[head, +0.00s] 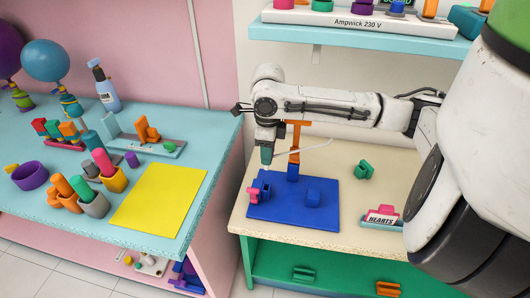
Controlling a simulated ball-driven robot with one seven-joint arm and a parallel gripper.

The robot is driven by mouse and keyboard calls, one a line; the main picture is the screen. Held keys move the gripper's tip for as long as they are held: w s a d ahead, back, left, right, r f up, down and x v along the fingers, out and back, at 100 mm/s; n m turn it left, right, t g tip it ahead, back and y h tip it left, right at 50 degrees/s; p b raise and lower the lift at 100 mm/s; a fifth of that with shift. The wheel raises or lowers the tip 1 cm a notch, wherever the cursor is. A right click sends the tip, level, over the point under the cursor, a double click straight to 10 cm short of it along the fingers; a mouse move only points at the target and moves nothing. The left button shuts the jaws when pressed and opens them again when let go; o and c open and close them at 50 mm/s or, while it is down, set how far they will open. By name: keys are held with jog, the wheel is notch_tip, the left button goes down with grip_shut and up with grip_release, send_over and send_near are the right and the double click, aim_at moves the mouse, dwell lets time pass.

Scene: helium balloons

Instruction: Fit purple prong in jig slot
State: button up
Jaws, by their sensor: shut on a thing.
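The blue jig board (285,212) lies flat on the cream-topped table. My gripper (265,172) points down over the board's left part. It is shut on a small purple piece (265,190), which I take to be the purple prong. A pink piece (253,191) shows just left of it. The fingertips are small and partly hidden, and I cannot tell whether the purple piece touches the board or sits in a slot.
A green piece (363,169) lies right of the board. A pink piece in a holder marked HEARTS (383,215) stands at the table's right. The teal table (222,140) on the left holds a yellow sheet (160,200), cups and balloons. A shelf (360,38) hangs above my arm.

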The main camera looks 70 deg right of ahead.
aim_at(267, 169)
jog(key=shift+s+d+f, duration=0.2)
jog(key=shift+f, duration=0.05)
jog(key=f+b, duration=0.2)
jog(key=f, duration=0.1)
jog(key=f+b, duration=0.1)
jog(key=shift+w+a+f+b, duration=0.2)
jog(key=shift+a+f+b, duration=0.05)
jog(key=shift+f+b, duration=1.1)
jog(key=shift+f, duration=0.15)
jog(key=shift+f+b, duration=2.2)
jog(key=shift+f, duration=0.4)
jog(key=o, duration=1.2)
jog(key=shift+c, duration=0.2)
jog(key=shift+r+p, duration=3.15)
jog(key=shift+r, duration=0.9)
